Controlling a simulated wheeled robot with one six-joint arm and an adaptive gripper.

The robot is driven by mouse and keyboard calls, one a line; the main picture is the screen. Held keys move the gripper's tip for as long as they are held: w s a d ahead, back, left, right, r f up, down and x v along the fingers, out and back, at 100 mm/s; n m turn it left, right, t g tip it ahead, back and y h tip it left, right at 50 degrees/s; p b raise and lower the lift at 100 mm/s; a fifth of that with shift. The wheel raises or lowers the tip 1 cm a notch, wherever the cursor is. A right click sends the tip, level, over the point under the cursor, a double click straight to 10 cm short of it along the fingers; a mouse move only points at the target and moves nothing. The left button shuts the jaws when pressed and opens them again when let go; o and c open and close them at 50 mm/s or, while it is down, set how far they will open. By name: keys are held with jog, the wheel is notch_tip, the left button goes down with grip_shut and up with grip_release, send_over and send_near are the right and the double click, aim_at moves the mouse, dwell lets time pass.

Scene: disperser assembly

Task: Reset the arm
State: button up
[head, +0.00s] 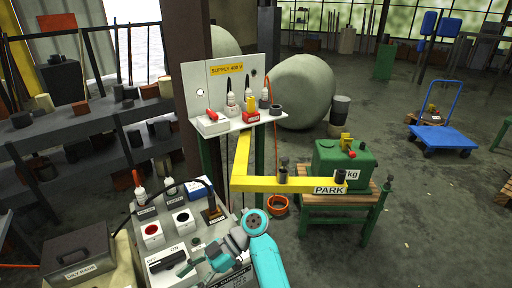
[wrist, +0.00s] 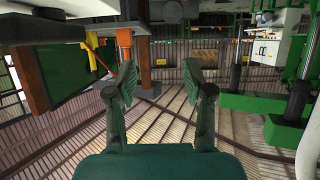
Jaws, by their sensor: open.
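My arm is teal and reaches up from the bottom of the head view, bent over the right side of a grey control panel (head: 205,233). My gripper (wrist: 160,84) is open in the wrist view, with its two dark fingers well apart and nothing between them. In the head view the gripper end is small and partly hidden among my arm links, low over the panel near its ON/OFF switch (head: 167,261). I cannot tell whether it touches the panel.
A yellow arm (head: 285,184) marked PARK reaches across to a green weight (head: 345,165) on a small stand. A white supply board (head: 232,90) with plugs stands behind. Dark shelves (head: 80,125) fill the left. A blue trolley (head: 442,138) stands right, with open floor around it.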

jog(key=s+d+f+m+t, duration=0.35)
jog(key=f+m, duration=0.25)
jog(key=f, duration=0.4)
jog(key=s+d+f+m+t, duration=0.3)
jog(key=d+f+m+t, duration=0.2)
jog(key=f, duration=0.4)
jog(key=s+d+f+m+t+h, duration=0.2)
jog(key=s+d+f+m+t, duration=0.15)
jog(key=s+d, duration=0.2)
jog(key=s+d+f+m+t+h, duration=0.25)
jog(key=s+d+m, duration=0.2)
jog(key=d, duration=0.25)
jog(key=s+d+r+m+t+h, duration=0.4)
jog(key=s+d+r, duration=0.3)
jog(key=s+d, duration=0.45)
jog(key=s+d+r+t+h, duration=0.1)
jog(key=s+r, duration=0.3)
jog(key=r, duration=0.5)
jog(key=s+d+r+m+t+h, duration=0.1)
jog(key=s+d+r+t+h, duration=0.1)
jog(key=s+r, duration=0.3)
notch_tip(320, 180, up, 4)
jog(key=shift+s+f+t, duration=0.1)
jog(key=shift+s+t, duration=0.15)
jog(key=shift+t, duration=0.1)
